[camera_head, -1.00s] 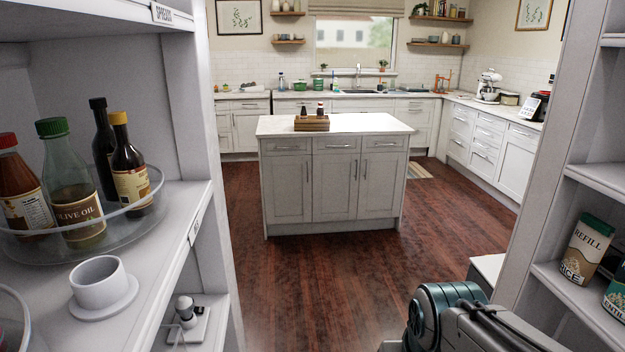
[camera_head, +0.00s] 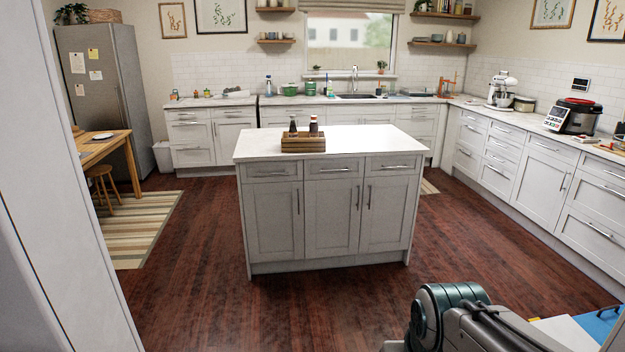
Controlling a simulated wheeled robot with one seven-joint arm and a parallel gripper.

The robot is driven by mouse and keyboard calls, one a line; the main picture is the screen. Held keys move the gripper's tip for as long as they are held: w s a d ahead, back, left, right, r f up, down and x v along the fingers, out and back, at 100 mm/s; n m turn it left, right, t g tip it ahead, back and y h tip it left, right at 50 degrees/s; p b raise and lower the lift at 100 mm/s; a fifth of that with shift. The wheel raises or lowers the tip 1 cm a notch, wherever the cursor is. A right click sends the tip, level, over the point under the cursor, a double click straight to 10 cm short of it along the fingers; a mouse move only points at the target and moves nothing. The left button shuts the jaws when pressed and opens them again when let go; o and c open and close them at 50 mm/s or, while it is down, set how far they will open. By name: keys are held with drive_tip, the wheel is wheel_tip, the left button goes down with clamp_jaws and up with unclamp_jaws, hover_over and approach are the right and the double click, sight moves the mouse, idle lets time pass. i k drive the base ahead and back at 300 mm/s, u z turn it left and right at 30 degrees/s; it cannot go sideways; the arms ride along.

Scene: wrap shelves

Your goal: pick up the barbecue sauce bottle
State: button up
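Two small dark bottles stand upright in a wooden caddy (camera_head: 303,145) on the white island. The left bottle (camera_head: 293,126) has a dark cap, and the right bottle (camera_head: 313,127) has a pale top. Their labels are too small to read, so I cannot tell whether either is barbecue sauce. The caddy hides their lower parts. Part of my arm shows at the lower right, far in front of the island. My gripper is not in view.
The island (camera_head: 375,144) stands ahead with open wood floor (camera_head: 190,300) around it. A pale upright panel (camera_head: 60,200) is close on the left. A table (camera_head: 105,150) and stool are beyond it. Counters (camera_head: 535,160) line the back and right.

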sight(314, 126)
drive_tip(key=u, duration=0.1)
drive_tip(key=i, duration=4.2)
drive_tip(key=u, duration=0.15)
